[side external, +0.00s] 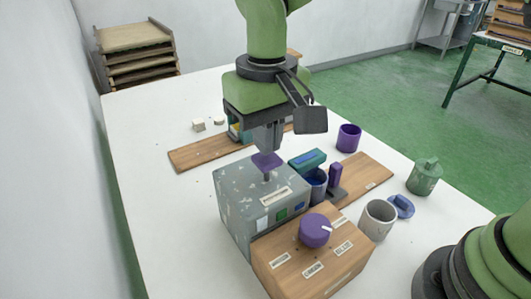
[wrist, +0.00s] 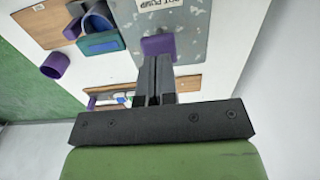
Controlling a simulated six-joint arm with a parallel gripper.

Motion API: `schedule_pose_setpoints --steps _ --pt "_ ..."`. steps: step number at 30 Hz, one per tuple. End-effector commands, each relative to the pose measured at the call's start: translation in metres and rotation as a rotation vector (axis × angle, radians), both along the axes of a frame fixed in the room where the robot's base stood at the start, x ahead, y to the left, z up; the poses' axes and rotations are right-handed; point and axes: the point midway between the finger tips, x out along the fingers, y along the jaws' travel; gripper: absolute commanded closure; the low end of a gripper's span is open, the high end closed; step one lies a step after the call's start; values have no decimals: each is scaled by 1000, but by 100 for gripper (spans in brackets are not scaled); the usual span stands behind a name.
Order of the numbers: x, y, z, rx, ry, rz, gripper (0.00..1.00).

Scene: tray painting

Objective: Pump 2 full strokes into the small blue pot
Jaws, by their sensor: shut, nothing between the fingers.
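The pump is a grey speckled box (side external: 240,205) with a purple square plunger pad (side external: 266,161) raised on a short stem on top. My gripper (side external: 268,148) is shut and empty, pointing down over the pad. Whether the fingertips touch the pad I cannot tell. In the wrist view the shut fingers (wrist: 155,88) overlap the edge of the purple pad (wrist: 158,45). A small blue pot (side external: 315,186) stands on a wooden board beside the pump, partly hidden by a teal block (side external: 306,160); the pot also shows in the wrist view (wrist: 97,22).
A wooden box (side external: 300,266) with a purple knob (side external: 315,230) stands in front of the pump. A purple cup (side external: 349,138), a grey cup (side external: 377,220), a blue dish (side external: 401,206) and a green canister (side external: 425,177) stand to the right.

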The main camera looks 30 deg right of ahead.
Motion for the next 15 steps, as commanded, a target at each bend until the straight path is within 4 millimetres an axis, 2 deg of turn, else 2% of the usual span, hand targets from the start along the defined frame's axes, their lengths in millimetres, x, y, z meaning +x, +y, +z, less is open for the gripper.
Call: schedule_pose_setpoints --steps 15 --pt "0 0 -16 0 1 -1 100"
